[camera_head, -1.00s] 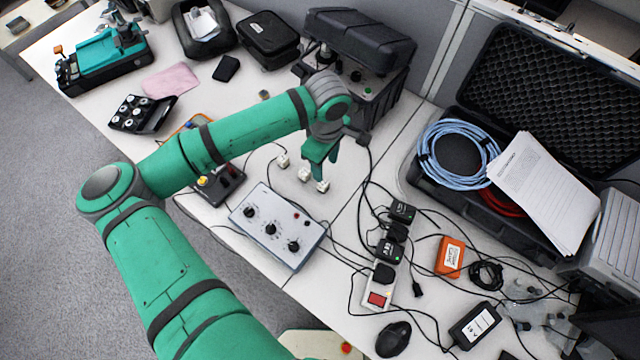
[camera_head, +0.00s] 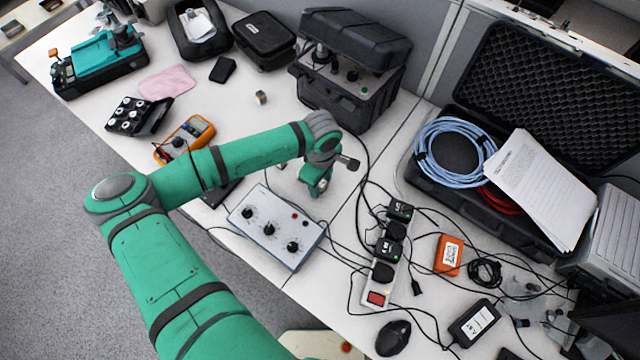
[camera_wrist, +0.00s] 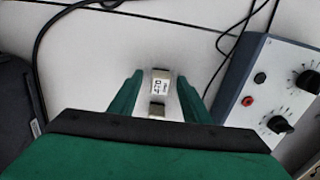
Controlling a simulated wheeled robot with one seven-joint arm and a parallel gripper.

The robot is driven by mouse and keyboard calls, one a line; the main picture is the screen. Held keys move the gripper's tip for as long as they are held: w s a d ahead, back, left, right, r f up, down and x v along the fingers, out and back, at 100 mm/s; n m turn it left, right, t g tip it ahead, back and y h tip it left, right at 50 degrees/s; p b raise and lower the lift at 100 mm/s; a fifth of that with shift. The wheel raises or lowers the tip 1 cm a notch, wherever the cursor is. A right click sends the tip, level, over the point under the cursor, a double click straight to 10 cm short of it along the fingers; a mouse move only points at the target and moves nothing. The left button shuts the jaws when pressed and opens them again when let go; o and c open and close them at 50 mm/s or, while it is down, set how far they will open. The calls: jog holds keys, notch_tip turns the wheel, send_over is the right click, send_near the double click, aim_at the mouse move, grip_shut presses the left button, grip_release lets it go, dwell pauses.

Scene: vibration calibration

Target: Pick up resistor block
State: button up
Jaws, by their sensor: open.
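A small white-and-metal block (camera_wrist: 160,82) with a printed label, seemingly the resistor block, lies on the table in the wrist view. It sits between the green fingers of my gripper (camera_wrist: 158,98), with gaps on both sides. A smaller metal-and-white piece shows just nearer my palm; I cannot tell if it is part of the same block. In the head view my gripper (camera_head: 316,187) points down low over the white table, and the arm largely hides the blocks there.
A grey control box (camera_head: 270,227) with black knobs stands close by. A black power case (camera_head: 352,85) stands behind. A power strip (camera_head: 384,262) and loose cables lie right. An orange multimeter (camera_head: 184,139) lies left. Another small block (camera_head: 261,97) stands on clear table.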

grip_shut()
jog(key=shift+r, duration=0.1)
